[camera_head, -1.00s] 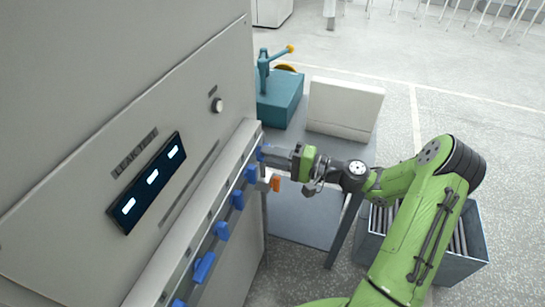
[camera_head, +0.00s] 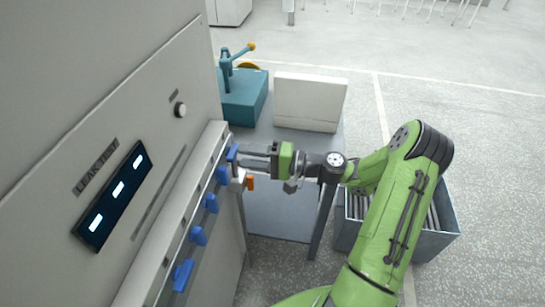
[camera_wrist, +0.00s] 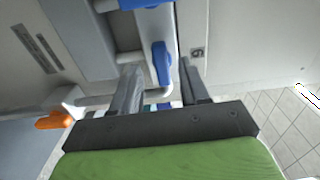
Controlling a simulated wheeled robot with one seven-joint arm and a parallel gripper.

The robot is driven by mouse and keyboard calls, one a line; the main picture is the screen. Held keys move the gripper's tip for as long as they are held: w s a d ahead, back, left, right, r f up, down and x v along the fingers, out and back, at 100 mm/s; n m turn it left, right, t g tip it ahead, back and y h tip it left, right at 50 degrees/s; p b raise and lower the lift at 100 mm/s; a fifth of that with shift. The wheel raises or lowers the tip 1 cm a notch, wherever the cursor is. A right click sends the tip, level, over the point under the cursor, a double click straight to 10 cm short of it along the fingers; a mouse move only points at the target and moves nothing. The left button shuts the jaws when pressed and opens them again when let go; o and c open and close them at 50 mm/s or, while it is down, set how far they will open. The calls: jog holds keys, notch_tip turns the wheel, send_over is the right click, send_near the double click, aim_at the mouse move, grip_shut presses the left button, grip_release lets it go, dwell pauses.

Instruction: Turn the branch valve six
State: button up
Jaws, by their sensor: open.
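Several blue valve handles run in a row along the grey cabinet's ledge, such as one nearer handle (camera_head: 198,235). My gripper (camera_head: 243,156) is at the far end of the row, by the last blue handle (camera_head: 232,153). In the wrist view, my gripper (camera_wrist: 160,82) is open, with one finger on each side of a blue handle (camera_wrist: 161,62). Gaps seem to show on both sides of it; contact cannot be told. A small plate (camera_wrist: 197,53) beside this handle bears a rotated digit, 6 or 9.
An orange handle (camera_head: 250,183) is just below my gripper; it also shows in the wrist view (camera_wrist: 54,121). A leak test panel (camera_head: 112,195) is on the cabinet. A teal fixture (camera_head: 243,98) and a white box (camera_head: 309,101) stand behind on the table. A grey bin (camera_head: 440,232) stands right.

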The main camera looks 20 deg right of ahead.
jog(key=p+v, duration=0.1)
jog(key=v, duration=1.2)
jog(key=shift+s+d, duration=0.25)
jog(key=shift+d, duration=0.1)
jog(key=s+a+r+n+g+h, duration=0.25)
jog(key=a+n+g+h, duration=0.5)
jog(key=a, duration=0.65)
jog(key=s+r+t+h, duration=0.1)
jog(key=s+r+h, duration=0.2)
jog(key=s, duration=0.4)
jog(key=s+r+t+h, duration=0.1)
jog(key=s+r+h, duration=0.3)
jog(key=s, duration=0.4)
jog(key=shift+d+r+p, duration=0.3)
jog(key=shift+r, duration=0.2)
